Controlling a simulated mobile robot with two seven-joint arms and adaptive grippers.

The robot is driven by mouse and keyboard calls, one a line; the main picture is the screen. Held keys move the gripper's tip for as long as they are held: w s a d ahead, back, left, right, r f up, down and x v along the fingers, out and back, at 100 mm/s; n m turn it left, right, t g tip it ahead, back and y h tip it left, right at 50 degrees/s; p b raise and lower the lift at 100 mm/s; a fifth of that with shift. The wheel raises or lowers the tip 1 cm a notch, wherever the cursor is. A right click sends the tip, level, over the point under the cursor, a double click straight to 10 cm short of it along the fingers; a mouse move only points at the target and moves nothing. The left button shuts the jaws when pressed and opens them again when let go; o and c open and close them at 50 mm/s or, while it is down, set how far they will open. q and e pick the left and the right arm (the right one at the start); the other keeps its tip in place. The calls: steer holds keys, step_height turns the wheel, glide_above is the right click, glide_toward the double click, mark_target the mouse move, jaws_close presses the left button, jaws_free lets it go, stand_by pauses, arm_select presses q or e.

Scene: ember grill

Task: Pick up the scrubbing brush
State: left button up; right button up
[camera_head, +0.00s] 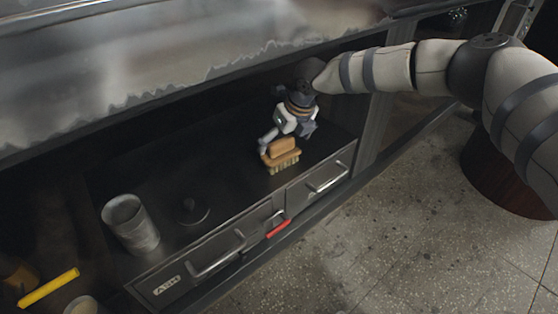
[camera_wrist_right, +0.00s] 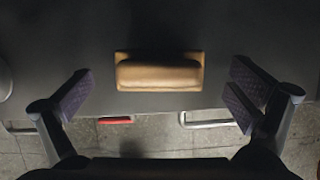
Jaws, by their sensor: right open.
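The scrubbing brush (camera_head: 281,152) has a tan wooden back and pale bristles. It stands bristles down on the dark shelf top (camera_head: 230,160), above the drawer fronts. In the right wrist view the brush (camera_wrist_right: 160,72) lies ahead of the fingertips, centred between them. My right gripper (camera_head: 284,139) reaches in from the right and is just behind and above the brush in the head view. In the wrist view its two fingers (camera_wrist_right: 158,92) are spread wide on either side, with nothing between them gripped. My left gripper is not in view.
A metal cup (camera_head: 130,225) and a round dark knob (camera_head: 191,207) are on the shelf to the left. Drawer handles (camera_head: 326,178) and a red bar (camera_head: 279,229) are along the front. A yellow stick (camera_head: 48,287) lies far left. The grill hood (camera_head: 200,60) overhangs the shelf.

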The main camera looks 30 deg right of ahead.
mark_target(278, 149)
steer(key=b+x, duration=0.2)
steer(key=x, duration=0.3)
steer(key=shift+f, duration=0.15)
steer(key=c, duration=1.1)
